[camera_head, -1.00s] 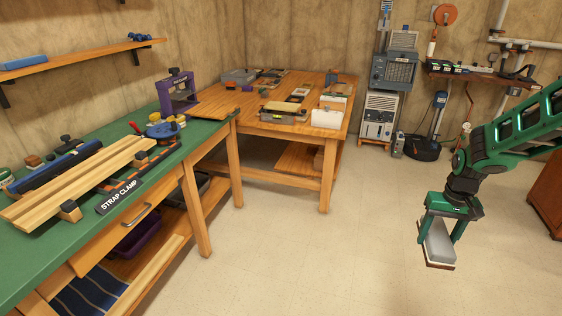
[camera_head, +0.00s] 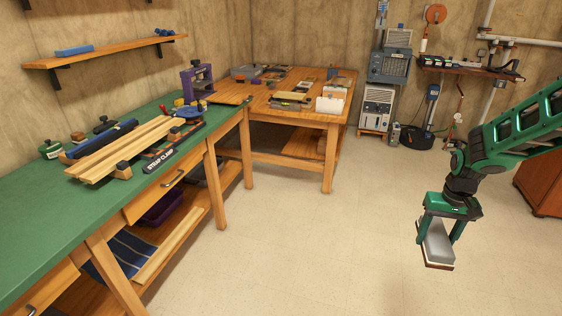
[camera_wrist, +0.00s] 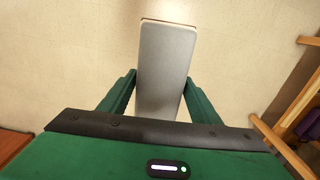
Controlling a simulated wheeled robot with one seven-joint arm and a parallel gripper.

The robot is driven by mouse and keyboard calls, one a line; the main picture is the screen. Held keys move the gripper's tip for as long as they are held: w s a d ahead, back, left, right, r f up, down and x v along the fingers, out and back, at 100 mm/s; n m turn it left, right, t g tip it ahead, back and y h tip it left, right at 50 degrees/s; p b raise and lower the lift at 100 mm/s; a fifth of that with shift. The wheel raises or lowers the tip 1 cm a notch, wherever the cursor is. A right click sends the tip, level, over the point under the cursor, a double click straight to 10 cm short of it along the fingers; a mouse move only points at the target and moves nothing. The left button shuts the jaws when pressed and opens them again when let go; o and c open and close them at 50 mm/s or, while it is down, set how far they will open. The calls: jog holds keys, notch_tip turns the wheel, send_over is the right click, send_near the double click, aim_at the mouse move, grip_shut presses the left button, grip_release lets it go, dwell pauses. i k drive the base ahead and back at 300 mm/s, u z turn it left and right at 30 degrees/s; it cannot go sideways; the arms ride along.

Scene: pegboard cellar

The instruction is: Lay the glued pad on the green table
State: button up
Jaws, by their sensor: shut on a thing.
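My gripper (camera_head: 440,238) is shut on the glued pad (camera_head: 437,243), a pale grey block with a thin brown layer along its bottom edge. I hold it in the air over the bare floor, at the right of the head view. In the wrist view the pad (camera_wrist: 165,70) lies between the two green fingers, its long side pointing away from me. The green table (camera_head: 50,225) runs along the left of the head view, well apart from my gripper. Its near part is clear.
On the green table's far part lie wooden boards (camera_head: 128,150), a strap clamp (camera_head: 160,160) and a purple clamp (camera_head: 196,82). A wooden table (camera_head: 262,118) with tools stands behind. A wall shelf (camera_head: 105,51) hangs above. The floor (camera_head: 330,255) between is open.

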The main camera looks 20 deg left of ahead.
aim_at(40, 219)
jog(key=u, duration=0.15)
jog(key=k, duration=0.4)
jog(key=u, duration=1.35)
jog(key=i, duration=0.25)
jog(key=u, duration=0.25)
